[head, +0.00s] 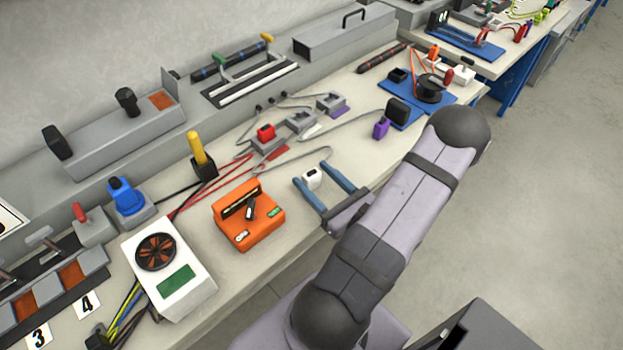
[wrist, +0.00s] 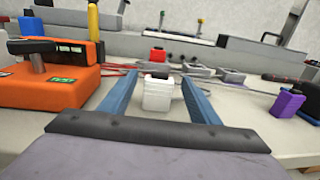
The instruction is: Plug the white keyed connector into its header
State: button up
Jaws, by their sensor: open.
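The white keyed connector (head: 312,178) stands on the pale bench top, right of the orange box. In the wrist view the white connector (wrist: 157,93) shows a dark top and sits between the two blue fingers. My gripper (head: 321,172) is open, with one finger on each side of the connector and a visible gap to both. Grey sockets (head: 299,122) stand farther back on the bench, one holding a red connector (head: 266,132). I cannot tell which of them is the header for the white connector.
The orange box (head: 247,215) with a black lever stands left of my gripper. A purple connector (head: 381,127) and a blue mat (head: 440,98) with a black spool lie to the right. Thin grey and red cables cross the bench behind the connector.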

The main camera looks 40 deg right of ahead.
aim_at(309, 172)
jog(key=shift+w, duration=0.1)
jog(key=w+p, duration=0.1)
jog(key=w, duration=0.3)
jog(key=shift+r+p, duration=0.2)
jog(key=shift+p, duration=0.1)
jog(key=shift+w+d, duration=0.15)
jog(key=shift+w, duration=0.35)
jog(key=shift+f, duration=0.1)
jog(key=c, duration=1.1)
